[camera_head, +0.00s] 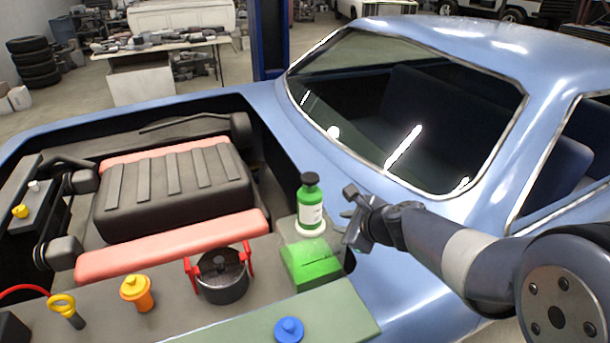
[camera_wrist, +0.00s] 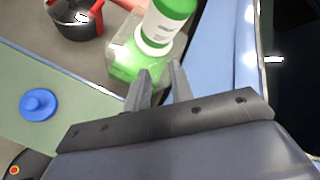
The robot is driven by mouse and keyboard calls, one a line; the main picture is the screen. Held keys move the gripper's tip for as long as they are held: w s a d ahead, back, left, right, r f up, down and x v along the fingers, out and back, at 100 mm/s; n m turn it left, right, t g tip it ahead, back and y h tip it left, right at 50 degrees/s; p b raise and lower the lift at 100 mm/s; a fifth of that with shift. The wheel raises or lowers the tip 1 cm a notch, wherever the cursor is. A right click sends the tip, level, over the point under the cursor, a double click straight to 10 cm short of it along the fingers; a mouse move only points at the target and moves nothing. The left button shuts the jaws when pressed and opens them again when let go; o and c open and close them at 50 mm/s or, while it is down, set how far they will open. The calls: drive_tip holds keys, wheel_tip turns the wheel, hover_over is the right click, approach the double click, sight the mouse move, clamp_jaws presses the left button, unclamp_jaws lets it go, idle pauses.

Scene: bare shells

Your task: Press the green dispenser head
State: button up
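A green bottle (camera_head: 311,208) with a white label and a dark dispenser head (camera_head: 310,179) stands upright on a white ring beside the engine bay. In the wrist view the bottle (camera_wrist: 172,8) shows at the top; its head is outside that picture.
A black pot with red handles (camera_head: 222,279), an orange cap (camera_head: 136,292), a yellow-ringed dipstick (camera_head: 66,309) and a blue knob (camera_head: 289,330) line the front ledge. The car's windshield (camera_head: 400,110) rises behind my arm. Free space lies above the bottle.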

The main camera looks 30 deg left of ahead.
drive_tip(key=n, duration=0.1)
drive_tip(key=n+h, duration=0.1)
drive_tip(key=shift+w+d+r+n, duration=0.1)
drive_tip(key=shift+d+n, duration=0.2)
drive_tip(key=shift+d, duration=0.1)
drive_tip(key=shift+c, duration=1.4)
drive_tip(key=shift+w+d+r+n+t+h, duration=0.15)
drive_tip(key=shift+n+t, duration=0.1)
drive_tip(key=shift+n, duration=0.35)
drive_tip(key=shift+d+r+n+t+h, duration=0.15)
drive_tip(key=shift+n+t, duration=0.1)
drive_tip(key=shift+n, duration=0.35)
clamp_jaws()
drive_tip(key=s+a+r+n+t+y+p, duration=0.1)
drive_tip(key=a+r+n+y, duration=0.1)
drive_tip(key=r+n, duration=0.4)
drive_tip(key=s+a+r+n+t+y+p, duration=0.1)
drive_tip(key=a+r+n, duration=0.3)
drive_tip(key=n, duration=1.2)
drive_tip(key=shift+s+a+r+t+y, duration=0.3)
drive_tip(key=shift+s+r+t+y, duration=0.3)
drive_tip(key=shift+r, duration=0.75)
